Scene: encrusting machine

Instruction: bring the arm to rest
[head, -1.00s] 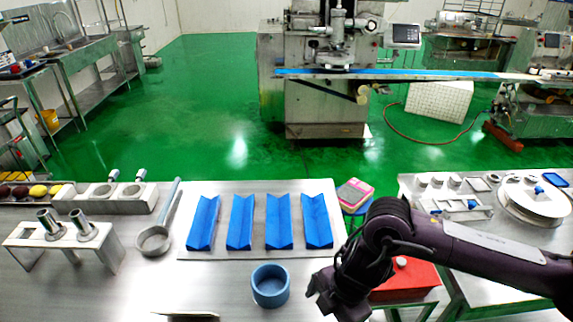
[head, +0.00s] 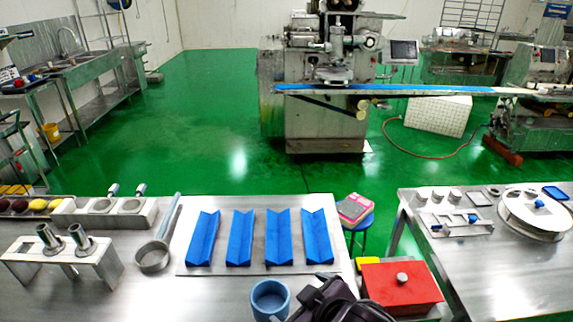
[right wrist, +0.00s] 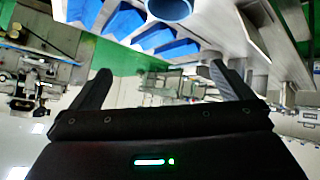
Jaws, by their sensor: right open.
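My right arm (head: 340,302) shows at the bottom edge of the head view, just right of the blue cup (head: 270,299). Its fingertips cannot be made out clearly there. In the right wrist view my right gripper (right wrist: 160,80) is open, with its two fingers wide apart and nothing between them. The blue cup also shows beyond the fingers in the right wrist view (right wrist: 169,9), apart from them. My left gripper is not in view.
A tray (head: 187,262) with several blue V-shaped holders lies on the steel table. A ladle (head: 153,256) and a metal stand (head: 60,262) are left. A red box (head: 402,286) stands right of the table. Another steel table (head: 470,265) is farther right.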

